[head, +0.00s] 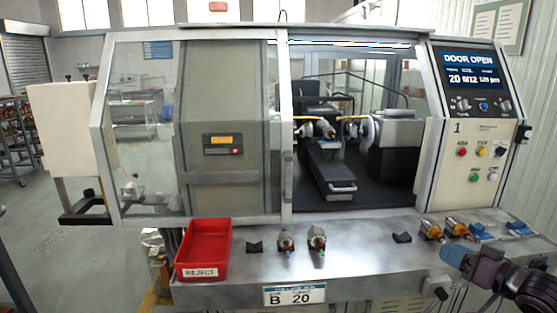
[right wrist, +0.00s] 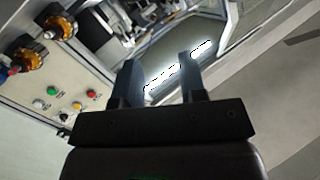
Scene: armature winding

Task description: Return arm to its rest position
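My right gripper (head: 452,256) is at the lower right of the head view, at the front of the metal shelf and below the copper-coloured armatures (head: 457,228). The right wrist view shows its two dark fingers apart with nothing between them, so the right gripper (right wrist: 160,82) is open and empty. Part of my right arm (head: 525,288) shows at the bottom right corner. My left gripper and left arm are not in view.
The winding machine's right opening (head: 355,110) is uncovered, and its screen (head: 472,70) reads DOOR OPEN. On the shelf (head: 365,258) are a red REJECT bin (head: 205,250), two armatures (head: 317,238) left of centre, and blue holders (head: 520,228) at the right. The shelf's middle front is clear.

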